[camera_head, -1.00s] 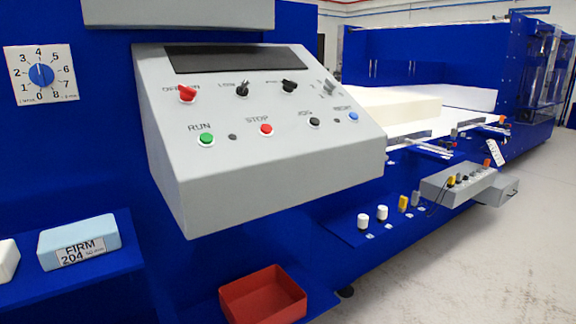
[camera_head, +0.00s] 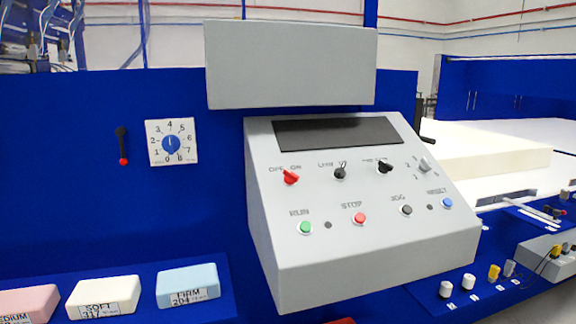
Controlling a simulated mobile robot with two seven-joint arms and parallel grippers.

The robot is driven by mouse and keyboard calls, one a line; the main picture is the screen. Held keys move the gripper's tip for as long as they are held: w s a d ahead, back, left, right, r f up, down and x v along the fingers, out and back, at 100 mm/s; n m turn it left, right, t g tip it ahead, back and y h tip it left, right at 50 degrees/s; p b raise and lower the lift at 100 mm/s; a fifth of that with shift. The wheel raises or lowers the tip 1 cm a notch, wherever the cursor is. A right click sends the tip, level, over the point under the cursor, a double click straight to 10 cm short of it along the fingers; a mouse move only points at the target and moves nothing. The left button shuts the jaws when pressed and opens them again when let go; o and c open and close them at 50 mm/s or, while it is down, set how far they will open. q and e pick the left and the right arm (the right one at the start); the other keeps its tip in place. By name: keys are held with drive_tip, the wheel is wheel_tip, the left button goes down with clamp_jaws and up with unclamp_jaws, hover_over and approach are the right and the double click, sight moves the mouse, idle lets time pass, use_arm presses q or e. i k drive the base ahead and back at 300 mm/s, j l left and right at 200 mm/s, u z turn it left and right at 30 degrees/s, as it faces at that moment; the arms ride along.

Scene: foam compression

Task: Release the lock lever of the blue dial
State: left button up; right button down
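The blue dial (camera_head: 171,145) sits on a white square plate (camera_head: 154,156) with numbers around it, on the blue panel left of the grey console. A small lever (camera_head: 122,145) with a black upper part and a red lower end is on the blue panel just left of the plate. It hangs close to vertical, red end down. Whether it is locked cannot be told from here. Neither of my grippers is in the view.
The grey control console (camera_head: 372,260) juts out right of the dial. A blue shelf (camera_head: 215,300) below holds foam blocks: pink (camera_head: 28,303), white (camera_head: 103,290) and light blue (camera_head: 187,280). The panel around the dial is clear.

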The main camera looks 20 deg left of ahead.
sight(121, 131)
drive_tip(key=u, duration=1.45)
drive_tip(key=i+j+u, duration=0.3)
drive_tip(key=k+l, duration=0.1)
